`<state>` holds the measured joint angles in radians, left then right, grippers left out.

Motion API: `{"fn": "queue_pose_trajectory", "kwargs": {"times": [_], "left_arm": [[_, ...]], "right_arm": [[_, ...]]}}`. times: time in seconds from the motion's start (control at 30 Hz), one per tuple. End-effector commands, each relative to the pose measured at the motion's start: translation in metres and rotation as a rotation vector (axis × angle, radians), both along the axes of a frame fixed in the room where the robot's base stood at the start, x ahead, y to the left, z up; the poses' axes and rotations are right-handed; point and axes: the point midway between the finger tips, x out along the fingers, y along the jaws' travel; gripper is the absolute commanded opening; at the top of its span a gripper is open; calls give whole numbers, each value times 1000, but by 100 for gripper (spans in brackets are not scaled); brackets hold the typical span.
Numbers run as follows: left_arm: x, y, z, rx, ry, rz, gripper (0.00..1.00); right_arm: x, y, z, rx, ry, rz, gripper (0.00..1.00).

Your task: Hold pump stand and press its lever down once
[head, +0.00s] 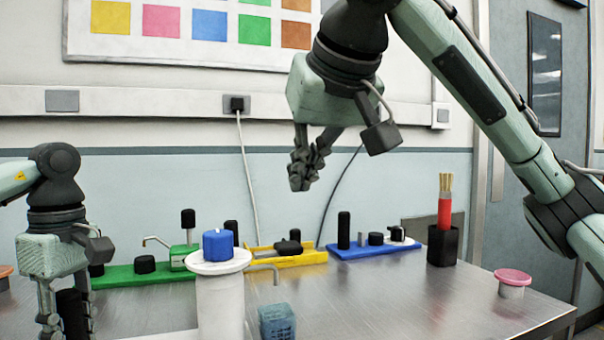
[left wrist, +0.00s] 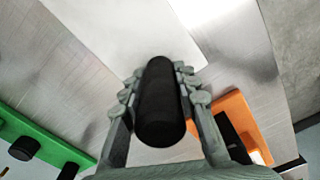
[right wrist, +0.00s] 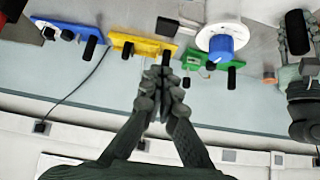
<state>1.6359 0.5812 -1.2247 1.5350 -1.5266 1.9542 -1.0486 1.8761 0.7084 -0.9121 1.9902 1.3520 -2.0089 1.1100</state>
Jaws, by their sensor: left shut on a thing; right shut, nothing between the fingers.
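A white round column (head: 220,305) with a wide flange and a blue knob (head: 217,245) stands upright front centre, a thin bent grey spout or lever at its right; I cannot tell which. It looks like the pump stand; its flange (right wrist: 237,38) also shows in the right wrist view. My left gripper (head: 68,318) is shut on a black cylinder (left wrist: 160,100), left of the column and apart from it. My right gripper (head: 305,178) is shut and empty, high above the table's back, right of the column; its tips show in the right wrist view (right wrist: 158,78).
Green (head: 120,276), yellow (head: 300,259) and blue (head: 375,250) bases with black parts line the back. A black cup (head: 443,245) and pink-lidded jar (head: 513,281) stand right. The right front table is clear.

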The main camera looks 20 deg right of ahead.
Motion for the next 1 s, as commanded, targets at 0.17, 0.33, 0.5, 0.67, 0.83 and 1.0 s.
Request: {"fn": "queue_pose_trajectory", "kwargs": {"times": [0.17, 0.33, 0.5, 0.67, 0.83, 1.0], "left_arm": [[0, 0, 0, 0, -1, 0, 0], [0, 0, 0, 0, -1, 0, 0], [0, 0, 0, 0, -1, 0, 0], [0, 0, 0, 0, -1, 0, 0], [0, 0, 0, 0, -1, 0, 0], [0, 0, 0, 0, 0, 0, 0]], "right_arm": [[28, -1, -30, -1, 4, -3, 0], [43, -1, -55, -2, 1, 1, 0], [43, -1, -75, -1, 0, -1, 0], [43, -1, -82, 1, -1, 2, 0], [43, 0, -83, 1, -1, 2, 0], [43, -1, -83, 6, 0, 1, 0]]}}
